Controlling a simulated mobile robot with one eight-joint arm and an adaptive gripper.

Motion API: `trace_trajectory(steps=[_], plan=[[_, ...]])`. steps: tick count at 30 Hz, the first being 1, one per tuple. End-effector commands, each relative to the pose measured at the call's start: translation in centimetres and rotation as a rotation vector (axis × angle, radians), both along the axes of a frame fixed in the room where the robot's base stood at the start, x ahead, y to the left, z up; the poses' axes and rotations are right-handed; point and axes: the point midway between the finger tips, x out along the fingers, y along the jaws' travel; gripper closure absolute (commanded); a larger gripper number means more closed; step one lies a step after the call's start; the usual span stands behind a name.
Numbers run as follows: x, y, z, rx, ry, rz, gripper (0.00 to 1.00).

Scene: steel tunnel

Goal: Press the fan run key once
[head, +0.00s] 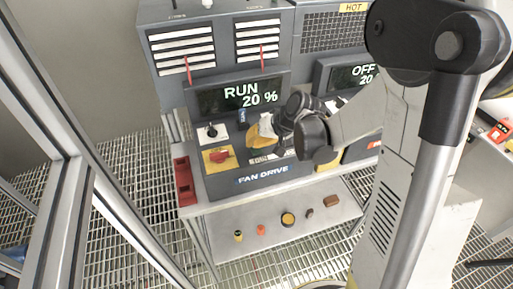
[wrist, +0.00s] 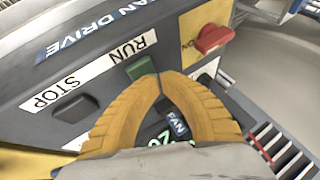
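The green run key (wrist: 141,67) sits beside the RUN label on the fan drive panel (head: 262,180) in the wrist view. A dark stop key (wrist: 75,108) lies to its left by the STOP label. My gripper (wrist: 160,75) has its yellow fingertips together, right at the edge of the green key; I cannot tell whether they touch it. Nothing shows between the fingers. In the head view my gripper (head: 258,143) is in front of the panel and hides the keys. The fan display (head: 240,94) reads RUN 20 %.
A red rotary switch (head: 219,156) on a yellow plate is left of my gripper. A second display (head: 354,76) at right reads OFF, partly hidden by my arm. Several small parts lie on the lower shelf (head: 335,215). A metal frame stands at left.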

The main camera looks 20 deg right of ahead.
Motion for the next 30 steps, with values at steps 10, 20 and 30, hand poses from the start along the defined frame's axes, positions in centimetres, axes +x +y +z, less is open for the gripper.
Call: trace_trajectory(steps=[10,20,30], plan=[[0.0,0.0,0.7,0.0,0.0,0.0,1.0],[0.0,0.0,2.3,0.0,0.0,0.0,1.0],[0.0,0.0,5.6,0.0,0.0,0.0,1.0]])
